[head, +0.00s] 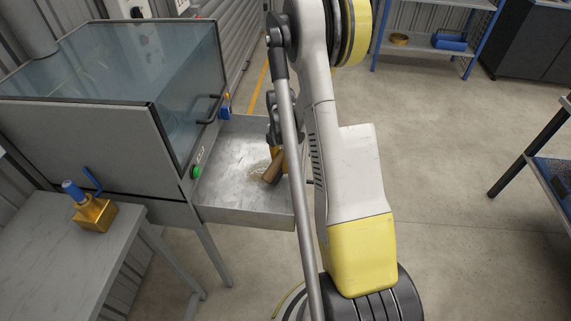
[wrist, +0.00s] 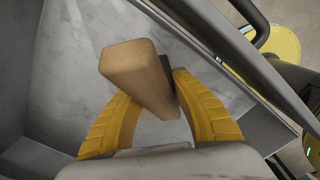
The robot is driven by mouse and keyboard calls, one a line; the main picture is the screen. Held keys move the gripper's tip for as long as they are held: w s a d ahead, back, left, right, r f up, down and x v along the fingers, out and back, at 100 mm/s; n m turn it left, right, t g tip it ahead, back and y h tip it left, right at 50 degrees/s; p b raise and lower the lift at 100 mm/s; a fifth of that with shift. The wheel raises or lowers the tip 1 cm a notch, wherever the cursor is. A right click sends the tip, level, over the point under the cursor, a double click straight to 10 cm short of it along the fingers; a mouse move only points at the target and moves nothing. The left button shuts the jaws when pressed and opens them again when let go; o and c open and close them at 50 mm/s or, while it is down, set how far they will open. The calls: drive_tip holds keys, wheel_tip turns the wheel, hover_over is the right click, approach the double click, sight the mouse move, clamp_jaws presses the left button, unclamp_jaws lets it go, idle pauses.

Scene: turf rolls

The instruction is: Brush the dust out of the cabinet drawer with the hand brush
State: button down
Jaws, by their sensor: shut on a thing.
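The cabinet drawer (head: 222,176) is a shallow grey metal tray, pulled out at the right side of the glass-topped cabinet (head: 75,135). Its scuffed metal floor also shows in the wrist view (wrist: 70,75). The hand brush (head: 272,172) has a brown wooden body, seen close up in the wrist view (wrist: 142,78). My gripper (wrist: 155,95) has yellow fingers shut on the brush, one on each side. In the head view my gripper (head: 279,156) is over the drawer and partly hidden by my arm. Pale tan dust (head: 257,168) lies beside the brush.
A grey table (head: 75,270) at lower left holds a gold block with a blue-handled valve (head: 95,213). The drawer walls rise around the brush. A blue-framed shelf (head: 430,50) stands at the back, and a dark-framed bench (head: 535,150) at right. The floor between is clear.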

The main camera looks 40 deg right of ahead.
drive_tip(key=shift+w+a+r, duration=0.15)
drive_tip(key=shift+w+a, duration=1.55)
drive_tip(key=shift+w, duration=0.3)
drive_tip(key=shift+w+a+r, duration=0.15)
drive_tip(key=shift+w+a, duration=1.5)
drive_tip(key=shift+w, duration=0.3)
drive_tip(key=shift+s+a+r, duration=0.1)
drive_tip(key=shift+s+a, duration=0.25)
drive_tip(key=shift+a, duration=0.1)
drive_tip(key=shift+s, duration=0.1)
drive_tip(key=shift+s+d+r, duration=0.15)
drive_tip(key=shift+s+d, duration=1.35)
drive_tip(key=shift+s, duration=0.3)
drive_tip(key=shift+s+d+r, duration=0.1)
drive_tip(key=shift+s+d, duration=1.4)
drive_tip(key=shift+s, duration=0.25)
drive_tip(key=shift+s+d+r, duration=0.15)
drive_tip(key=shift+s+d, duration=1.35)
drive_tip(key=shift+s, duration=0.3)
drive_tip(key=shift+r, duration=0.1)
drive_tip(key=shift+r+p, duration=1.85)
drive_tip(key=shift+r, duration=1.1)
